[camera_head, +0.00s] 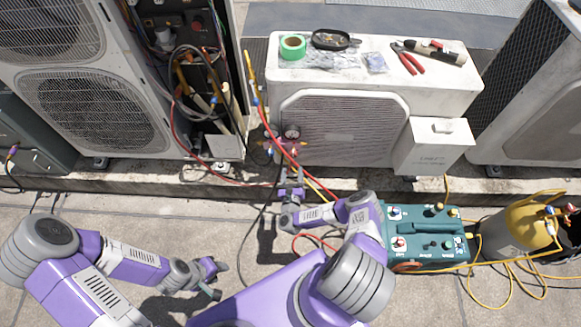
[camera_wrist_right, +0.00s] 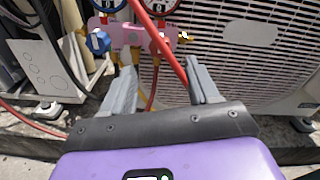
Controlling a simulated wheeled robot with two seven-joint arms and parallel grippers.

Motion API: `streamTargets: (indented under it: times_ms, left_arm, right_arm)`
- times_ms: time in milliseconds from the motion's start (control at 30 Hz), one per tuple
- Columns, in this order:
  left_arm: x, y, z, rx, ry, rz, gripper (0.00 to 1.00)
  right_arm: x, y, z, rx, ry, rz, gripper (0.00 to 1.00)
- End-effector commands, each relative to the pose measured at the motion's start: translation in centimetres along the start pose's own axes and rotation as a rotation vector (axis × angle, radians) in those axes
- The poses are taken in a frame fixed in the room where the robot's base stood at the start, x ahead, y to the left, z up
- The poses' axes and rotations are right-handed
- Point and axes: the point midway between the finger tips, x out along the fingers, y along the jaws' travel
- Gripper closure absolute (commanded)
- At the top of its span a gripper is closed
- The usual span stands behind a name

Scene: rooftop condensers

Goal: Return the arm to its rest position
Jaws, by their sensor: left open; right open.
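My left gripper (camera_head: 214,281) is open and empty above the paving at the lower left. My right gripper (camera_head: 291,172) is open, in front of the small white condenser and just below the manifold gauge set (camera_head: 290,142). In the right wrist view, the two grey fingers of my right gripper (camera_wrist_right: 163,85) are spread apart with nothing held between them. The pink manifold body (camera_wrist_right: 125,36) with its blue knob is beyond the fingertips. A red hose (camera_wrist_right: 165,42) crosses the view close to the right finger; whether they touch I cannot tell.
A teal pump unit (camera_head: 428,238) and yellow cylinder (camera_head: 520,225) stand at right. Yellow hoses lie on the paving. An opened tall condenser (camera_head: 95,110) stands left.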

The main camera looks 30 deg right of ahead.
Motion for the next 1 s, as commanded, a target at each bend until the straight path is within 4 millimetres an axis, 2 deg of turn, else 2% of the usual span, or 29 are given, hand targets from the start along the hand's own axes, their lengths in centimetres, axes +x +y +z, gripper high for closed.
streamTargets:
  times_ms: [233,333,433,533,633,700,767,867,1000]
  left_arm:
    - [0.0,0.0,0.0,0.000,0.000,0.000,0.57]
    - [-0.2,0.1,0.0,0.000,0.000,0.000,0.57]
    - [-0.7,0.3,0.0,0.000,0.000,0.000,0.57]
    - [-1.5,0.6,0.1,0.000,0.000,0.000,0.57]
    - [-2.5,0.9,0.1,0.000,0.000,0.000,0.57]
    - [-3.1,1.1,0.1,0.000,0.000,0.000,0.57]
    - [-3.6,1.3,0.2,0.000,0.000,0.000,0.57]
    - [-4.4,1.7,0.2,0.000,0.000,0.000,0.57]
    - [-5.5,2.1,0.2,0.000,0.000,0.000,0.57]
  right_arm:
    - [0.0,0.0,0.0,0.000,0.000,0.000,0.40]
    - [0.1,0.8,0.6,-0.029,0.002,0.037,0.40]
    - [-0.2,3.4,2.4,-0.148,0.011,0.168,0.40]
    - [-1.8,7.4,4.9,-0.376,0.004,0.401,0.40]
    - [-5.2,11.1,7.2,-0.675,-0.046,0.680,0.40]
    - [-8.1,12.5,8.4,-0.887,-0.108,0.867,0.40]
    - [-10.9,13.0,9.3,-1.065,-0.176,1.025,0.40]
    - [-15.6,12.2,10.5,-1.346,-0.316,1.276,0.40]
    - [-21.8,8.7,12.4,-1.664,-0.554,1.599,0.40]
